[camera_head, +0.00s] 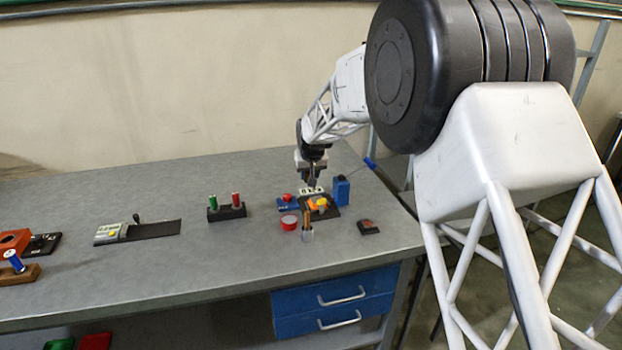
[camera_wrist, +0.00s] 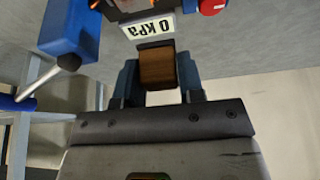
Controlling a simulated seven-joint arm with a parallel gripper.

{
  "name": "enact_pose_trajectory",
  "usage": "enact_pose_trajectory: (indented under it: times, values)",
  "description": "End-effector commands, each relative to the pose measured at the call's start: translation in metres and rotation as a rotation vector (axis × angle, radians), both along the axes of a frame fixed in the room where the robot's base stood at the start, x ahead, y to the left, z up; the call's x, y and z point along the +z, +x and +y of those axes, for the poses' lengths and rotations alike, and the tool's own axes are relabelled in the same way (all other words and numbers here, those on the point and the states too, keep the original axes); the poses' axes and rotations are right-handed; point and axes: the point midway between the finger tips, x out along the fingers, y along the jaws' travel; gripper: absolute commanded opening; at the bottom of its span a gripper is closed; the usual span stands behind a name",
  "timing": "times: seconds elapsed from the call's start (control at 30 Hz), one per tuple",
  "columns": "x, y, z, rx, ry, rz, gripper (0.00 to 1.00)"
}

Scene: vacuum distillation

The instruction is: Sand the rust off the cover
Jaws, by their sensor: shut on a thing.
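My gripper (camera_head: 312,182) is low over the bench at the back of a cluster of small devices. In the wrist view its two blue-grey fingers (camera_wrist: 157,88) are shut on a brown block (camera_wrist: 157,68), likely the sanding block. The block is close to a white "0 kPa" display (camera_wrist: 150,26); I cannot tell if they touch. A small dark box with a rusty-brown top (camera_head: 369,227) lies at the front right of the cluster, apart from my gripper. It may be the rusty cover, but it is too small to be sure.
Around my gripper stand a blue box with a black knob (camera_head: 341,190), a red button on a blue base (camera_head: 288,200), a red roll (camera_head: 290,222) and a cup with sticks (camera_head: 307,235). A rack with green and red cylinders (camera_head: 227,212) stands left. The bench front is clear.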

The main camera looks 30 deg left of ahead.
Motion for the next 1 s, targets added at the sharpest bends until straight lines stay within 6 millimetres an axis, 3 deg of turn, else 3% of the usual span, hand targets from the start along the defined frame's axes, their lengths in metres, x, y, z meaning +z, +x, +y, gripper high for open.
enact_pose_trajectory:
  times: [0.37,1.0]
  values:
    - [-0.0036,-0.0007,0.0001,-0.205,-0.001,-0.001,0.10]
    - [-0.0075,0.0018,-0.0032,-0.731,0.000,-0.001,0.10]
